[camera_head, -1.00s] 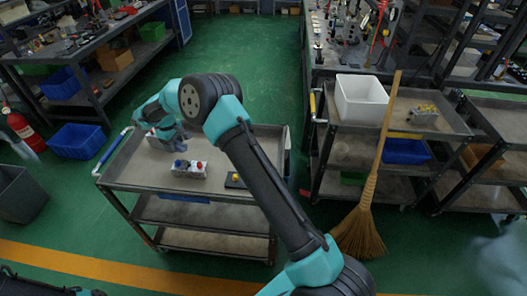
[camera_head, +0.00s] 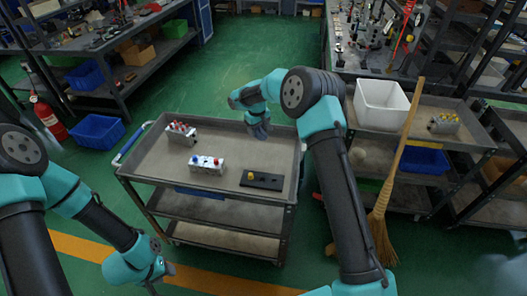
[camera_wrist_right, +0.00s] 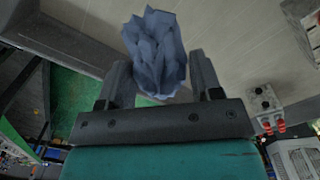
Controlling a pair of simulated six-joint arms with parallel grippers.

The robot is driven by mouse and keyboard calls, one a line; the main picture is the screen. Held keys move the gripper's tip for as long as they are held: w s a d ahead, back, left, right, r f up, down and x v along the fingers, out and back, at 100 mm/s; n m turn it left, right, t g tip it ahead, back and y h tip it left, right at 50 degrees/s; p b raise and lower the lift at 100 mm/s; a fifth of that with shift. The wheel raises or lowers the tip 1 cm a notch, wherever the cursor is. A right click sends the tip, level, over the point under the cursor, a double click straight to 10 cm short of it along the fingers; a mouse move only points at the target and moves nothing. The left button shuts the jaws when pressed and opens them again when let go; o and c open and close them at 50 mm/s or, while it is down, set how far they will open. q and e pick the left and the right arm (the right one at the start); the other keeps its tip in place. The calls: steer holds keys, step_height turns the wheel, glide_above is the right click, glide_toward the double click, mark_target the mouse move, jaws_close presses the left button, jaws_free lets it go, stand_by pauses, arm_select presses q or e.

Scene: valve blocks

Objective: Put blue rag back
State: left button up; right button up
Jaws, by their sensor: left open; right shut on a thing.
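The blue rag (camera_wrist_right: 156,52) is crumpled and shows between the fingers of my right gripper (camera_wrist_right: 162,80) in the right wrist view. My right gripper (camera_head: 259,131) is shut on it, held above the far right part of the near cart's top (camera_head: 222,140) in the head view. The fingers and rag are small there, and their exact height is hard to tell. My left gripper (camera_head: 152,286) is open at the bottom edge of the head view, in front of the cart and partly cut off.
On the cart stand a block with red knobs (camera_head: 181,134), a block with blue and red knobs (camera_head: 207,164) and a black plate with a yellow knob (camera_head: 262,181). A white bin (camera_head: 381,105) and a block with yellow knobs (camera_head: 443,123) sit on the right cart. A broom (camera_head: 402,150) leans there.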

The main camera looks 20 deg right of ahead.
glide_above(259, 151)
steer(key=shift+w+a+f, duration=0.1)
steer(key=shift+w+f, duration=0.05)
steer(key=shift+f, duration=2.95)
steer(key=shift+f, duration=1.9)
steer(key=shift+f, duration=0.1)
steer(key=o, duration=0.8)
steer(key=shift+o, duration=0.2)
step_height(259, 151, up, 12)
steer(key=shift+a+r, duration=0.15)
